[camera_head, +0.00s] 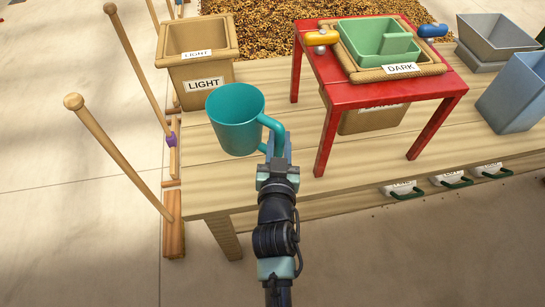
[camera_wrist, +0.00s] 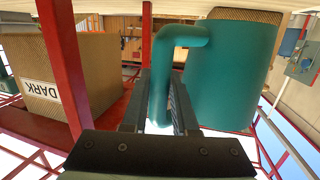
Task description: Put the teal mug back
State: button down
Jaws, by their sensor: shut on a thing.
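The teal mug (camera_head: 234,122) is at the left part of the wooden table in the head view, with its opening facing up. My gripper (camera_head: 276,150) is shut on the mug's handle, on the mug's right side. In the wrist view the mug (camera_wrist: 228,70) fills the upper right, and its handle (camera_wrist: 163,75) runs down between my gripper's fingers (camera_wrist: 160,105). I cannot tell whether the mug's base touches the table top.
A bin labelled LIGHT (camera_head: 200,85) stands behind the mug. Wooden poles (camera_head: 110,145) rise at left. Bare table (camera_head: 225,185) lies in front of the mug.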

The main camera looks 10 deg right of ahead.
aim_at(279, 155)
notch_tip(279, 155, down, 5)
jog(key=b, duration=0.3)
jog(key=shift+f, duration=0.15)
jog(key=c, duration=0.7)
grip_release()
jog(key=shift+r, duration=0.2)
jog(key=shift+s+a+f, duration=0.1)
jog(key=shift+s, duration=0.2)
jog(key=v, duration=1.1)
jog(key=shift+s+p, duration=0.2)
jog(key=shift+p, duration=0.15)
